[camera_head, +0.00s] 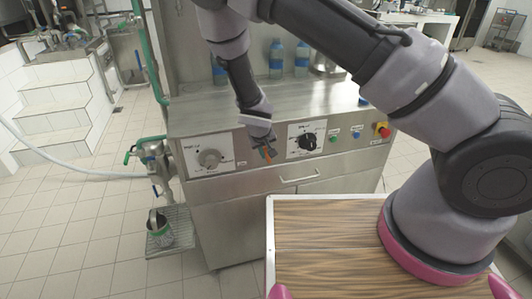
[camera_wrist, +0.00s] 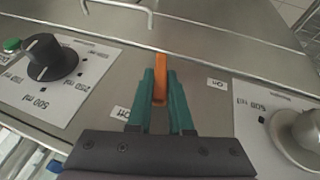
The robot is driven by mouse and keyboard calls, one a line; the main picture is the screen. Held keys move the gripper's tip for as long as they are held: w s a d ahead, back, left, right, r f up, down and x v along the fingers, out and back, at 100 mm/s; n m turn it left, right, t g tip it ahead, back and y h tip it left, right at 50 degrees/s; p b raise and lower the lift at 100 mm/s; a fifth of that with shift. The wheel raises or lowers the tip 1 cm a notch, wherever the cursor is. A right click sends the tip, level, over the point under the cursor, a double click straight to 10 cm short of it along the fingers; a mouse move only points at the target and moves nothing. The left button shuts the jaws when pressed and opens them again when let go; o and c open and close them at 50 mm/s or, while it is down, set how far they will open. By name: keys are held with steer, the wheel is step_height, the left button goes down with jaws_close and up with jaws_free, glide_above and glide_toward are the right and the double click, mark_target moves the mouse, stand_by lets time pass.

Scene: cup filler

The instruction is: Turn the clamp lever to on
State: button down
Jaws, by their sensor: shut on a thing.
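The clamp lever (camera_wrist: 160,78) is a thin orange handle on the front panel of the steel machine. In the wrist view it lies between the two green fingertips of my gripper (camera_wrist: 161,90), which is shut on it. An "Off" label (camera_wrist: 121,114) shows to the left of the fingers and an "On" label (camera_wrist: 216,83) to their right. In the head view my gripper (camera_head: 264,144) reaches down to the panel, and a bit of the orange lever (camera_head: 268,153) shows at its tip. The lever's base is hidden.
A black dial (camera_head: 307,142) and a grey dial (camera_head: 209,158) flank the lever on the panel. A red-yellow button (camera_head: 383,130) is farther right. A drawer handle (camera_head: 299,179) sticks out below. Blue bottles (camera_head: 276,60) stand behind, and a metal cup (camera_head: 159,228) stands at left.

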steer(key=shift+a, duration=0.1)
steer(key=t+h, duration=0.1)
steer(key=h, duration=0.1)
steer(key=a+f+n+t+h, duration=0.1)
steer(key=h, duration=0.1)
steer(key=a+h, duration=0.1)
steer(key=h, duration=0.2)
steer(key=shift+s+f+n+t, duration=0.25)
steer(key=shift+s+n+t, duration=0.05)
steer(key=shift+n+t, duration=0.1)
steer(key=h, duration=0.1)
steer(key=f+n+t+h, duration=0.1)
steer(key=shift+a+h, duration=0.15)
steer(key=shift+h, duration=0.25)
steer(key=shift+s+f+n+t+h, duration=0.1)
steer(key=shift+f+n+t+h, duration=0.2)
steer(key=shift+t+h, duration=0.35)
steer(key=shift+f+n+t+h, duration=0.2)
steer(key=shift+n+t+h, duration=0.1)
steer(key=shift+t+h, duration=0.35)
steer(key=c, duration=0.8)
jaws_free()
